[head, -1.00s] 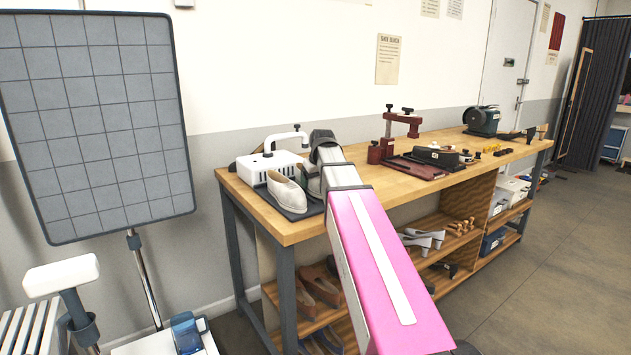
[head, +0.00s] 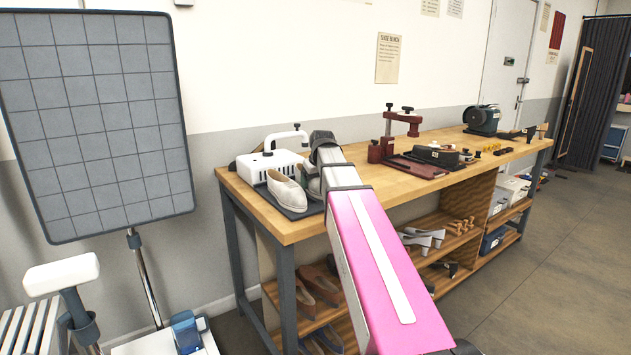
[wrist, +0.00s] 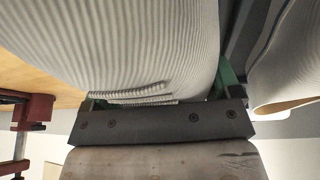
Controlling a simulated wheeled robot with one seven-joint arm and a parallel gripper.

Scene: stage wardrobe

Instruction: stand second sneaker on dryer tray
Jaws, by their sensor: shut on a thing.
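One cream sneaker (head: 286,191) stands on the dark dryer tray (head: 300,213) beside the white dryer (head: 266,164), at the near left end of the bench. My gripper (wrist: 160,92) is shut on the second sneaker (wrist: 140,45), a ribbed cream shape filling the upper middle of the wrist view, between green fingertips. In the head view my arm hides most of the gripper and the held sneaker, just right of the first sneaker. Part of another pale shoe (wrist: 290,65) shows at right in the wrist view. Whether the held sneaker touches the tray I cannot tell.
A dark red clamp stand (head: 388,140) and a black case (head: 437,155) stand farther right on the wooden bench (head: 262,222). A grinder-like machine (head: 482,120) is at the far end. Shoes fill the shelves below. A grey padded panel (head: 95,125) stands at left.

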